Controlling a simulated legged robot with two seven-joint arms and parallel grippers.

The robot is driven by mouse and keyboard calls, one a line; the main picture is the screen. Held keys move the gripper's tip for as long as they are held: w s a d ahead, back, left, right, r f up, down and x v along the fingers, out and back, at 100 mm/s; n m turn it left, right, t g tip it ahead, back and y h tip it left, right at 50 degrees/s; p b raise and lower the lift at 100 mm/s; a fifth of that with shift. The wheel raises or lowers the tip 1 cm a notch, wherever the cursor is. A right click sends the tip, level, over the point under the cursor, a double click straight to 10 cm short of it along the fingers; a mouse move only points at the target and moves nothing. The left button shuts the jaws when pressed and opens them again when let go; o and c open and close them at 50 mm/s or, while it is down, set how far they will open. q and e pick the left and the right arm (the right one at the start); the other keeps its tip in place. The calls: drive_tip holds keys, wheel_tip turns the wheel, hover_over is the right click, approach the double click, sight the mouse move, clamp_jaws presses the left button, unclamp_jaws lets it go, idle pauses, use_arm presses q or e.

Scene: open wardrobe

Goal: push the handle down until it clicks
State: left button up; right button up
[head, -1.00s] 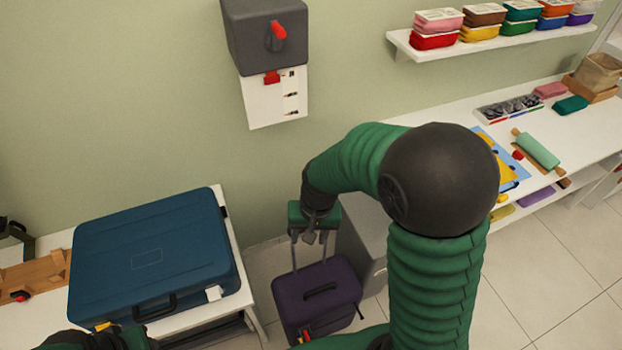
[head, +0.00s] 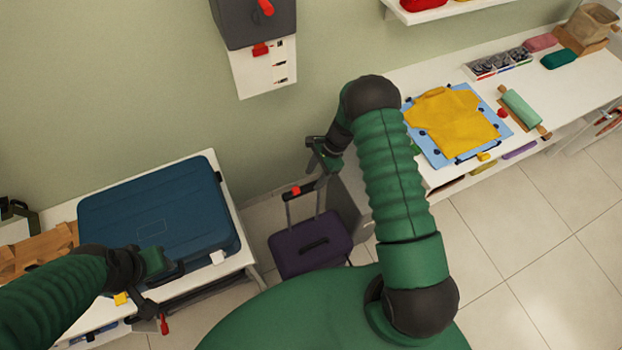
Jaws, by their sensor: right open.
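The purple suitcase (head: 302,251) stands upright on the floor between the left table and a grey cabinet. Its pull handle (head: 303,188) is raised on two grey rods and has a red button on its grip. My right gripper (head: 322,160) is open, just above the right end of the grip; whether it touches the grip is unclear. My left gripper (head: 150,283) is at the front edge of the blue suitcase (head: 155,210); its fingers are too unclear to read.
The blue suitcase lies closed on the left table. A grey box with a red lever (head: 255,20) hangs on the wall. The right table holds a yellow shirt (head: 452,122) on a blue board and a rolling pin (head: 522,108). The grey cabinet (head: 345,205) stands close beside the purple suitcase.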

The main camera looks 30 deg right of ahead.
sight(314, 183)
drive_tip(key=f, duration=0.1)
drive_tip(key=d+f, duration=0.1)
drive_tip(key=f, duration=0.1)
drive_tip(key=shift+s+f+p, duration=0.15)
drive_tip(key=shift+f+p, duration=0.15)
drive_tip(key=shift+s+d+f, duration=0.1)
drive_tip(key=shift+d, duration=0.1)
drive_tip(key=shift+a, duration=0.5)
drive_tip(key=shift+a+r, duration=0.2)
drive_tip(key=shift+a, duration=0.4)
drive_tip(key=c, duration=0.4)
drive_tip(key=shift+a, duration=0.1)
drive_tip(key=shift+c, duration=2.6)
drive_tip(key=shift+d, duration=0.2)
clamp_jaws()
drive_tip(key=shift+d, duration=0.5)
drive_tip(key=shift+a, duration=0.15)
use_arm(q)
drive_tip(key=shift+s+d+r, duration=0.2)
drive_tip(key=shift+d+r, duration=0.35)
drive_tip(key=shift+r, duration=0.1)
